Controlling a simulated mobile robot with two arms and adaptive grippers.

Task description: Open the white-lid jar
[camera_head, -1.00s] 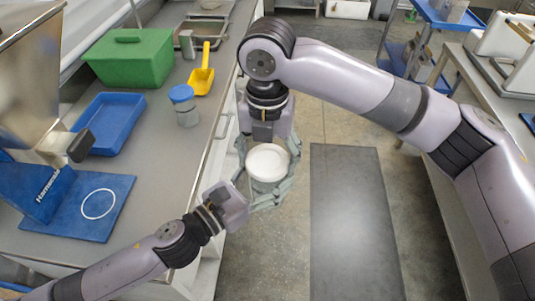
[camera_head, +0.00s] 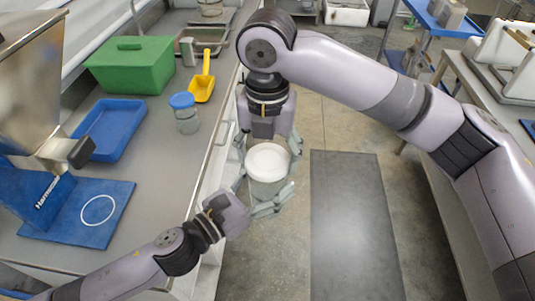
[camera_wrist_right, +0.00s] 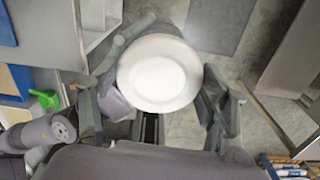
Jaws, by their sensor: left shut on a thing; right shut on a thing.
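The white-lid jar (camera_head: 266,188) is held in the air over the aisle beside the counter, with its lid facing up. Its round white lid (camera_head: 267,162) sits on top and fills the middle of the right wrist view (camera_wrist_right: 158,73). My right gripper (camera_head: 268,148) reaches in from the far side, its fingers on both sides of the lid. My left gripper (camera_head: 268,203) comes from the lower left, its fingers around the jar's body below the lid. The fingers hide part of the jar, and the exact contact points are not clear.
On the counter at left stand a blue-lid jar (camera_head: 185,113), a yellow scoop (camera_head: 202,88), a green box (camera_head: 130,65), a blue tray (camera_head: 108,130) and a metal hopper (camera_head: 30,75) on a blue base. A dark mat (camera_head: 352,225) lies on the floor at right.

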